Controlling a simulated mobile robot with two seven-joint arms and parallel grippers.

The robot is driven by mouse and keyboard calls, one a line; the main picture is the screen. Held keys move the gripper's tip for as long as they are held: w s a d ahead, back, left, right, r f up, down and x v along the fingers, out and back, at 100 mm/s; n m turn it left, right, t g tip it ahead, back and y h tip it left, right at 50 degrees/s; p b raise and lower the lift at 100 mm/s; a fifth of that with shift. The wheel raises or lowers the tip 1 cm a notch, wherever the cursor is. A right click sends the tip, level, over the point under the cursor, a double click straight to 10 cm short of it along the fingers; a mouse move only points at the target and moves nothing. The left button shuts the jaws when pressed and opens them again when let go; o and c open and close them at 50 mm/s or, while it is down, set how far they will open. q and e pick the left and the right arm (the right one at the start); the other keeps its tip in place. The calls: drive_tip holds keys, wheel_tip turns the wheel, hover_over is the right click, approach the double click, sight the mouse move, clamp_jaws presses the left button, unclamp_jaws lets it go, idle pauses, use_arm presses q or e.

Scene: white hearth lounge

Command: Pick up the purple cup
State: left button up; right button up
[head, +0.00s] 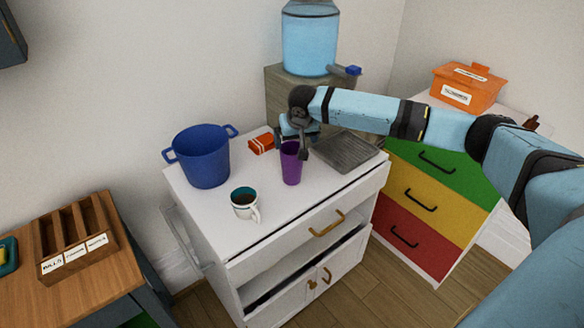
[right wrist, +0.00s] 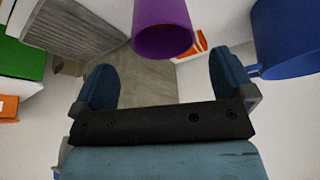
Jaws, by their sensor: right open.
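The purple cup (head: 291,168) stands upright on the white cabinet top (head: 240,230), towards its right side. My right gripper (head: 298,137) is at the cup's back rim in the head view, and the arm comes in from the right. In the right wrist view the gripper (right wrist: 163,85) is open, its two blue fingers well apart with nothing held between them. The cup (right wrist: 162,30) shows beyond the fingertips, roughly in line with the gap. I cannot tell whether the gripper touches it. My left gripper is not in view.
A blue pot (head: 203,160) and a white mug (head: 244,204) stand left of the cup. An orange packet (head: 262,144) lies behind it. A grey ridged tray (head: 347,151) lies to the right. A water dispenser (head: 310,40) stands behind. The front right of the top is clear.

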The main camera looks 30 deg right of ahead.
sight(292, 150)
drive_tip(key=x, duration=0.6)
drive_tip(key=shift+w+a+r, duration=0.1)
drive_tip(key=shift+w+r, duration=0.05)
drive_tip(key=shift+w, duration=0.05)
drive_tip(key=shift+w+f, duration=0.2)
drive_tip(key=shift+f, duration=0.3)
drive_tip(key=shift+c, duration=1)
drive_tip(key=c, duration=0.9)
drive_tip(key=shift+r, duration=0.1)
